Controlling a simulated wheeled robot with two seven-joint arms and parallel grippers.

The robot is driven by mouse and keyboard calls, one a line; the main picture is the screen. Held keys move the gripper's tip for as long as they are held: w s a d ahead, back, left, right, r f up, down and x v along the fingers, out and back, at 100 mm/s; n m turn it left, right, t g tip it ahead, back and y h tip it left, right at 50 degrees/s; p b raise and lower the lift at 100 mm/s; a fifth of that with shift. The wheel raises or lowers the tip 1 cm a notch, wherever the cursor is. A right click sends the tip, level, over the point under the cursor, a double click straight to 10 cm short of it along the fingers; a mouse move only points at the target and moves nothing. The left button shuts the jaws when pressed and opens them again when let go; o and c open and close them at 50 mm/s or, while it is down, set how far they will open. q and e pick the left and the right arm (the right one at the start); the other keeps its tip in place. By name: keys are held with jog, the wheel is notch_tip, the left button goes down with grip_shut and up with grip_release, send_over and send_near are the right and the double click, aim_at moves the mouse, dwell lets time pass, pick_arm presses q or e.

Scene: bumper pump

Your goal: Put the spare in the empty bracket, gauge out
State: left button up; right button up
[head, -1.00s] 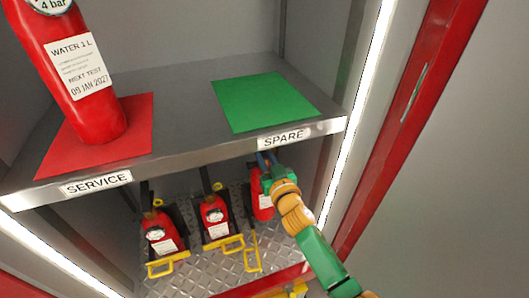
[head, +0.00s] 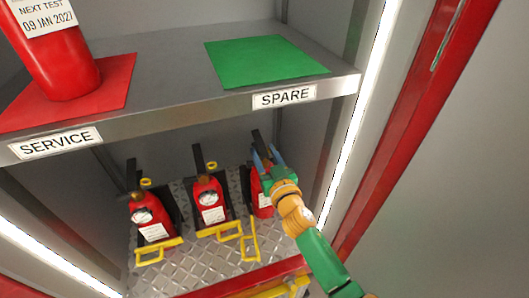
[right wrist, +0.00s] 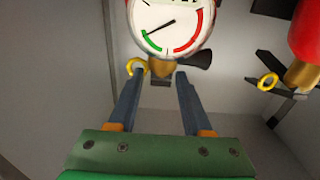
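The spare, a small red extinguisher (head: 263,196), stands upright in the right-hand bracket (head: 256,138) below the shelf. Its white gauge (right wrist: 172,25) faces my right wrist camera, with a green and a red arc. The gripper is at the extinguisher's top, fingers apart. In the right wrist view the fingertips (right wrist: 159,74) stand either side of the brass neck (right wrist: 161,66), with small gaps visible. The green SPARE mat (head: 262,62) is bare. My left gripper is out of view.
Two more red extinguishers (head: 150,218) (head: 209,198) stand in brackets to the left, yellow bars (head: 158,250) before them. The right bracket's yellow bar (head: 250,240) points outward. A larger extinguisher (head: 60,70) stands on the red SERVICE mat (head: 115,85). The shelf edge (head: 190,118) overhangs the brackets.

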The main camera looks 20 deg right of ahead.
jog(key=shift+r, duration=0.1)
jog(key=shift+s, duration=0.15)
jog(key=s, duration=1.1)
jog(key=shift+s+d, duration=0.2)
jog(key=shift+s, duration=0.15)
